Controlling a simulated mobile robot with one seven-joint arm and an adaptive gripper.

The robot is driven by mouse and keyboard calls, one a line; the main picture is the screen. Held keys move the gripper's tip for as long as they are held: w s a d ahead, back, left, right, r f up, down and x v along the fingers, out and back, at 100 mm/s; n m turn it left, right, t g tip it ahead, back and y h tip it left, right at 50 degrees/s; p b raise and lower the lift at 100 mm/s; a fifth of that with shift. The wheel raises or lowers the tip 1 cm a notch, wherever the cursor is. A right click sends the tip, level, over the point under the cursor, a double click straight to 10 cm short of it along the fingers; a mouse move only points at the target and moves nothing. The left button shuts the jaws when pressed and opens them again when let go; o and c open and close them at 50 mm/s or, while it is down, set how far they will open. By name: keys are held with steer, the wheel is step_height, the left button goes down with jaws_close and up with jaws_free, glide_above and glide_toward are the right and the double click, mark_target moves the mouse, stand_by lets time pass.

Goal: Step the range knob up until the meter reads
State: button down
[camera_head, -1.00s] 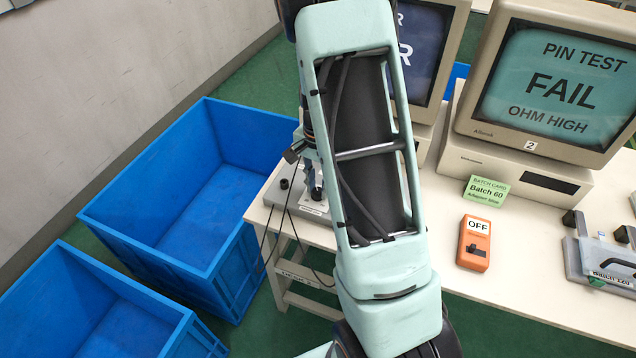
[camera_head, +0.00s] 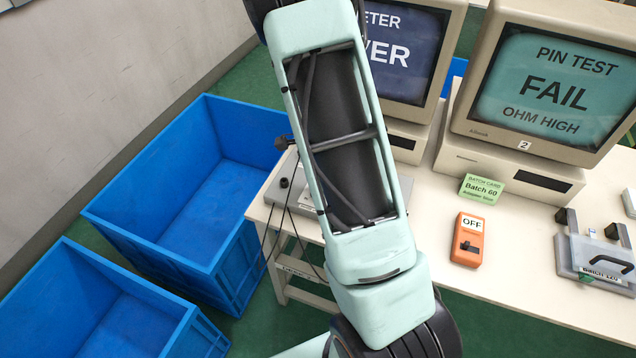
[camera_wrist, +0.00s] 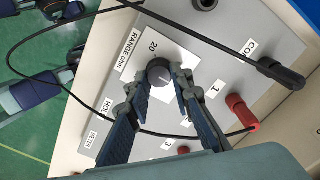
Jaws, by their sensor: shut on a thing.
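In the wrist view the dark round range knob (camera_wrist: 159,73) sits on a grey meter box (camera_wrist: 215,60), by a white label reading "RANGE ohm" with "20" beside the knob. My gripper (camera_wrist: 161,80) is shut on the knob, a finger on each side. In the head view my arm hides the gripper, the knob and part of the box (camera_head: 310,198). The meter screen (camera_head: 408,50) at the back is partly covered by my arm; only "ETER" and "VER" show on its dark blue face.
A black plug (camera_wrist: 280,73) and a red plug (camera_wrist: 240,110) with leads stand right of the knob. A second monitor (camera_head: 555,88) reads "PIN TEST FAIL OHM HIGH". An orange switch box (camera_head: 468,240) marked "OFF" and a green batch card (camera_head: 481,189) lie on the table. Blue crates (camera_head: 165,255) stand left.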

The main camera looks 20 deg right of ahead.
stand_by(0.4)
steer(key=c, duration=1.7)
jaws_free()
steer(key=shift+r, duration=0.1)
step_height(320, 180, up, 12)
steer(key=shift+f, duration=0.1)
